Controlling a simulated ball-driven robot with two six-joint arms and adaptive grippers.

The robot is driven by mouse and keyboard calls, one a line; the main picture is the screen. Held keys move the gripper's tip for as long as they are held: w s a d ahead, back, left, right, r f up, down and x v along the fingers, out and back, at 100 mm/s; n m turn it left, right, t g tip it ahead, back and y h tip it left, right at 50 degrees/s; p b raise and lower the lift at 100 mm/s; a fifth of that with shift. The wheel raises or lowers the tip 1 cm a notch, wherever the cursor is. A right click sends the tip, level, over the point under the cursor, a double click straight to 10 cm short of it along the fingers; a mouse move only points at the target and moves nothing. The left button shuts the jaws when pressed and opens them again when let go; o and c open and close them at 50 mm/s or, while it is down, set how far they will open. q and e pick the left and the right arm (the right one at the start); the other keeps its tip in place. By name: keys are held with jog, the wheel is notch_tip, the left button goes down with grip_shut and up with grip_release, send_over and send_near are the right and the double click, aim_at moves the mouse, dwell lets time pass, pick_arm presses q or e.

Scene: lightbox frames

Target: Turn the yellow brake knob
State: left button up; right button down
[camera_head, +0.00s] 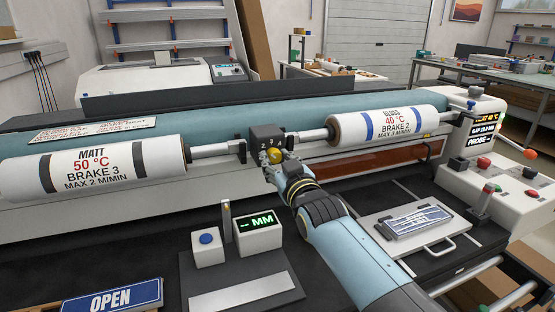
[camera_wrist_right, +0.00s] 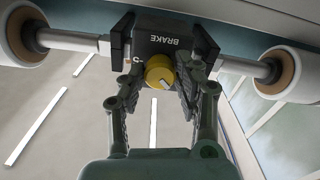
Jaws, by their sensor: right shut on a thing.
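The yellow brake knob (camera_head: 275,156) sits on the front of a dark brake block (camera_head: 266,133) between two white rolls. In the right wrist view the knob (camera_wrist_right: 160,72) has a pale pointer mark, and the block (camera_wrist_right: 167,38) reads BRAKE upside down. My right gripper (camera_head: 280,160) reaches in from the lower right. Its two fingers (camera_wrist_right: 160,80) stand on either side of the knob and are shut on it. The fingers partly hide the numbers around the knob. My left gripper is not in view.
The left roll (camera_head: 95,168) reads MATT, 50 °C, BRAKE 3; the right roll (camera_head: 383,123) reads GLOSS, 40 °C, BRAKE 2. A small MM display (camera_head: 258,228) stands left of my right arm. A control box (camera_head: 495,185) stands at the right.

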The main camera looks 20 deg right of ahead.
dwell(0.4)
jog(key=c, duration=0.9)
grip_release()
jog(key=shift+c, duration=0.2)
jog(key=s, duration=1.2)
jog(key=shift+d, duration=0.2)
